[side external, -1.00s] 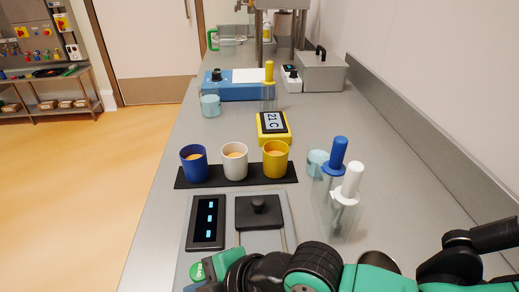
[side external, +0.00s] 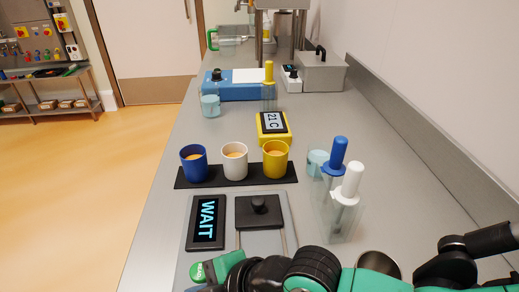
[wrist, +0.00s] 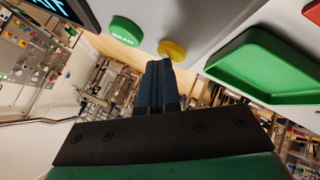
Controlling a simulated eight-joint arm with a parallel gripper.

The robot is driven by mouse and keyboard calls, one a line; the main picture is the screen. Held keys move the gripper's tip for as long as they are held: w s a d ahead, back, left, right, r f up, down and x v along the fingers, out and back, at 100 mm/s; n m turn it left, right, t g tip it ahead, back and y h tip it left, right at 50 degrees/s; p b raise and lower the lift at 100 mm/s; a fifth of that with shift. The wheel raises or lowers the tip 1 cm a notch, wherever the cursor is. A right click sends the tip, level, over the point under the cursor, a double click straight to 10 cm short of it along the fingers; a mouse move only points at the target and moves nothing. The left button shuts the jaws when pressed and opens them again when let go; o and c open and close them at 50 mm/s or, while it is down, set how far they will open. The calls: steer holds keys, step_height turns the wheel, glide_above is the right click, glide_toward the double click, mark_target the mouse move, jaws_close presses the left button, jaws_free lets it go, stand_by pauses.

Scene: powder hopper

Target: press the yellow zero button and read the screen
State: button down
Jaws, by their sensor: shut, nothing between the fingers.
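The black screen (side external: 207,222) lies at the near left of the bench in the side view and reads WAIT in blue letters. Its corner also shows in the wrist view (wrist: 62,8). The round yellow button (wrist: 172,50) is in the wrist view, right of the green READ button (wrist: 125,31). My gripper (wrist: 159,66) is shut and empty, its fingertips right at the yellow button's lower edge. I cannot tell whether they press it. In the side view the yellow button is hidden, while the green button (side external: 197,271) shows at the bottom.
A square black plate with a knob (side external: 258,211) sits right of the screen. Blue, white and yellow cups (side external: 277,160) stand on a black strip behind. A clear holder with blue- and white-handled tools (side external: 340,215) stands right. A green tray (wrist: 262,67) is right of the button in the wrist view.

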steer(key=shift+r, duration=0.8)
steer(key=shift+r, duration=2.5)
